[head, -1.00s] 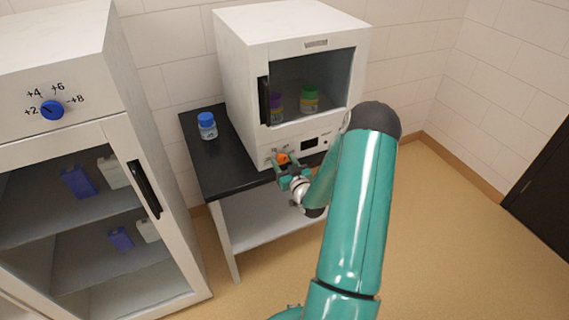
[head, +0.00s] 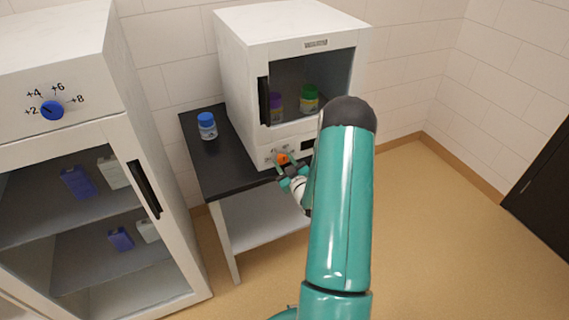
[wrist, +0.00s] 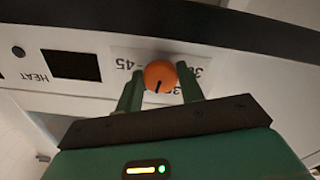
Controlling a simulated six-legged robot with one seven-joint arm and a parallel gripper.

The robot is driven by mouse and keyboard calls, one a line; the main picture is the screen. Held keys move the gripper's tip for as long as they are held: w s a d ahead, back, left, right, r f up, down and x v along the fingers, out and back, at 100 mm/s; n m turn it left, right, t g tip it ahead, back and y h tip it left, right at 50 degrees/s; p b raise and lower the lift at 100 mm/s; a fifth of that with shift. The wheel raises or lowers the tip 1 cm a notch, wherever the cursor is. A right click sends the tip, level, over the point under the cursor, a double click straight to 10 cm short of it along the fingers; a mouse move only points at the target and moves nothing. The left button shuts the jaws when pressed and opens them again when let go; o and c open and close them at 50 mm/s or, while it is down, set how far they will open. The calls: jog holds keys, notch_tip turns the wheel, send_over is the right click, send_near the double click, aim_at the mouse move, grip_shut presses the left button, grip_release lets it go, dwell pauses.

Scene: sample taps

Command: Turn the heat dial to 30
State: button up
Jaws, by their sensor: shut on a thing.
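The orange heat dial (head: 282,158) is on the lower front panel of the white cabinet (head: 238,60). In the wrist view the dial (wrist: 160,76) has a black pointer line, which points down and slightly left in that upside-down picture. My gripper (wrist: 160,72) is shut on the dial, one finger on each side. In the head view my gripper (head: 285,166) is at the panel, partly hidden by my arm. A 45 label (wrist: 128,63) shows left of the dial. Labels on the right are partly covered by a finger. The HEAT lettering (wrist: 33,76) is upside down.
The cabinet stands on a black-topped table (head: 215,165) with a blue-capped jar (head: 207,126) on it. Purple- and green-capped jars (head: 309,99) are behind its door. A fridge (head: 60,140) with a blue dial (head: 52,110) stands left. Floor at right is clear.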

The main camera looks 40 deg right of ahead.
jog(key=n, duration=0.5)
jog(key=shift+n, duration=0.4)
jog(key=n, duration=0.9)
jog(key=shift+n, duration=0.4)
jog(key=shift+s+d+r+n, duration=0.1)
jog(key=shift+n, duration=2.1)
jog(key=o, duration=1)
jog(key=v, duration=1.3)
jog(key=shift+s+r, duration=0.1)
jog(key=shift+s, duration=0.25)
